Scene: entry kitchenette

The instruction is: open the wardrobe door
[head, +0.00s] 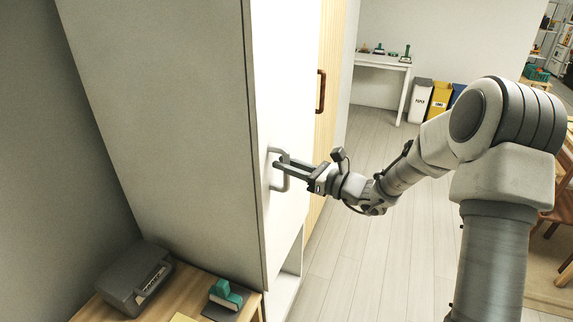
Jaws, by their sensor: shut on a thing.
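The wardrobe is a tall light-grey cabinet (165,120) on the left. Its white front door (283,70) looks flush with the body. A grey bar handle (276,186) stands upright on this door. My gripper (283,164) reaches in from the right and is shut on the handle near its upper part. The fingers hide some of the handle, and the exact contact is small in view.
A wooden slatted front (331,75) with a brown handle (321,92) adjoins beyond. An open compartment (288,282) lies below the door. A desk (185,293) with a dark printer (135,278) stands front left. The floor (375,240) right of the wardrobe is clear.

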